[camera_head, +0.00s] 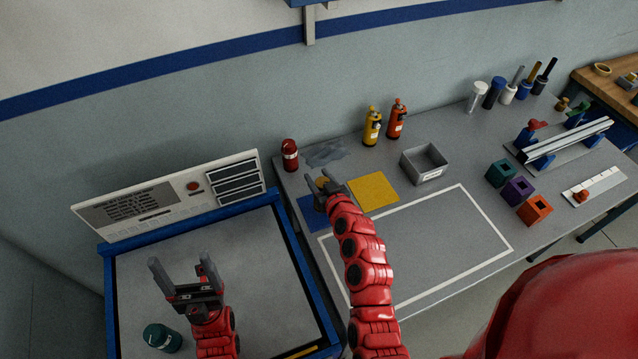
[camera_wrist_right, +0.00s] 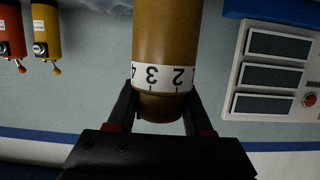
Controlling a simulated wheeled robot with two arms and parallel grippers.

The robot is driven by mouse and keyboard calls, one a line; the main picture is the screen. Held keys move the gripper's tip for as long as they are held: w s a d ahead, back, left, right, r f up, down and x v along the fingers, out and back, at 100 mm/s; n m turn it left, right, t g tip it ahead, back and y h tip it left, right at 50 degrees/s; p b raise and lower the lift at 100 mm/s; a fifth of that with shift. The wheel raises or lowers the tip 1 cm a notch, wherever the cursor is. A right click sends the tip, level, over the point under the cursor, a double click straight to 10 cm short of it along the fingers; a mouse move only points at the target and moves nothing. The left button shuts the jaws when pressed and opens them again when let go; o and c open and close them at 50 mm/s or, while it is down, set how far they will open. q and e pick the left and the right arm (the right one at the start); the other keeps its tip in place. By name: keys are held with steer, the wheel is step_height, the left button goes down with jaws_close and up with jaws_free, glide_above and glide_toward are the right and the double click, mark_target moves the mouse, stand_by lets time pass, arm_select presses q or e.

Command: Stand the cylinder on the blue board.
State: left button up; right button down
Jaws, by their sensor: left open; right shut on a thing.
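The cylinder is amber-brown with a white number band (camera_wrist_right: 165,45). In the head view only a small amber part of the cylinder (camera_head: 321,183) shows between the fingers of my right gripper (camera_head: 319,184). The blue board (camera_head: 312,212) lies beneath and beside that gripper, partly hidden by it and the arm. I cannot tell whether the cylinder touches the board. My left gripper (camera_head: 182,262) is open and empty over the blue-framed table.
A yellow board (camera_head: 373,192) lies right of the blue one, with a grey bin (camera_head: 424,165) beyond. A red bottle (camera_head: 289,155) and yellow and orange bottles (camera_head: 372,127) stand behind. A white panel (camera_head: 165,200) stands at left. The white-outlined area (camera_head: 440,245) is clear.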

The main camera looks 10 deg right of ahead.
steer(key=f, duration=0.1)
steer(key=w+f+b, duration=0.1)
steer(key=f+b, duration=0.1)
steer(key=shift+w+d+f, duration=0.3)
steer(key=shift+w+f, duration=0.05)
steer(key=shift+f, duration=0.05)
steer(key=shift+r, duration=0.15)
steer(key=shift+s, duration=0.1)
steer(key=shift+f+b, duration=0.25)
steer(key=shift+b, duration=0.05)
steer(key=shift+c, duration=1.5)
jaws_free()
steer(key=shift+r, duration=0.1)
